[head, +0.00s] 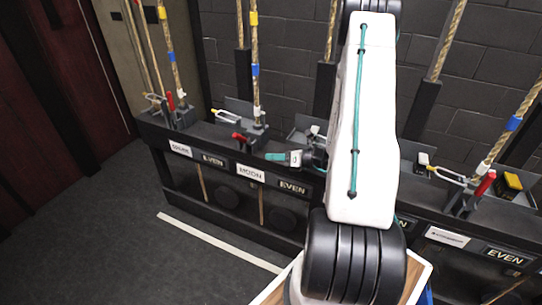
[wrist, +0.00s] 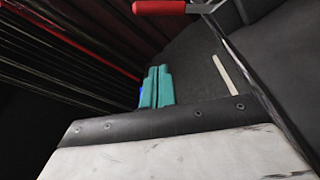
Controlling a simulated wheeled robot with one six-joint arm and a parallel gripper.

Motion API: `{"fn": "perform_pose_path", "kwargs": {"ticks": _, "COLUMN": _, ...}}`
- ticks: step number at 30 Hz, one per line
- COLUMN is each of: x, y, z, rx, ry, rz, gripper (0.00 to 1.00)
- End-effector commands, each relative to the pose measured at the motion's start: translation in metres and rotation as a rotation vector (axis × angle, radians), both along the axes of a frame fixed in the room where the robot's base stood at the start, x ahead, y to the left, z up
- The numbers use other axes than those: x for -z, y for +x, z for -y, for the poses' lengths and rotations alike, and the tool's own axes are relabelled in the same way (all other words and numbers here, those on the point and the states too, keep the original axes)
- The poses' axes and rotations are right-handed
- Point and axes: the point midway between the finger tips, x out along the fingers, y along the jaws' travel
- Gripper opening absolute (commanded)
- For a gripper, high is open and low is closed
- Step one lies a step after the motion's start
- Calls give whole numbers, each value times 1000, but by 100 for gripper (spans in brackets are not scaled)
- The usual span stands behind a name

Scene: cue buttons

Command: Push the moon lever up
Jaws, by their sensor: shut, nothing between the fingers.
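The moon lever has a red handle (head: 240,138) and sits on the black rail behind the white MOON label (head: 250,173). Its handle lies low, pointing toward the rail's front, unlike the upright red handle to its left. My gripper (head: 272,156), with teal fingers, is shut and empty. In the head view it points left, just right of and slightly below the moon lever handle, apparently apart from it. In the wrist view the shut fingers (wrist: 155,87) show at the middle, and a red handle (wrist: 160,7) on a grey metal arm crosses the top edge beyond them.
Another red lever (head: 170,100) stands on the rail at left, and one (head: 484,183) at right. Ropes with yellow and blue bands (head: 255,70) rise behind the levers. My arm hides the rail's middle. The grey floor at left is open, with a pale strip (head: 220,240).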

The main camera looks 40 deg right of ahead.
Motion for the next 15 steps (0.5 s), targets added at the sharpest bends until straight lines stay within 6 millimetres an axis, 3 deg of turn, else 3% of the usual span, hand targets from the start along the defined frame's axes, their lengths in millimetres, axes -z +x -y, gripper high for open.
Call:
{"fn": "perform_pose_path", "kwargs": {"ticks": 9, "x": 41, "y": 1, "z": -42, "rx": 54, "ry": 180, "rz": 8, "gripper": 0}}
{"fn": "perform_pose_path", "kwargs": {"ticks": 15, "x": 40, "y": 2, "z": -44, "rx": 180, "ry": 296, "rz": 109, "gripper": 0}}
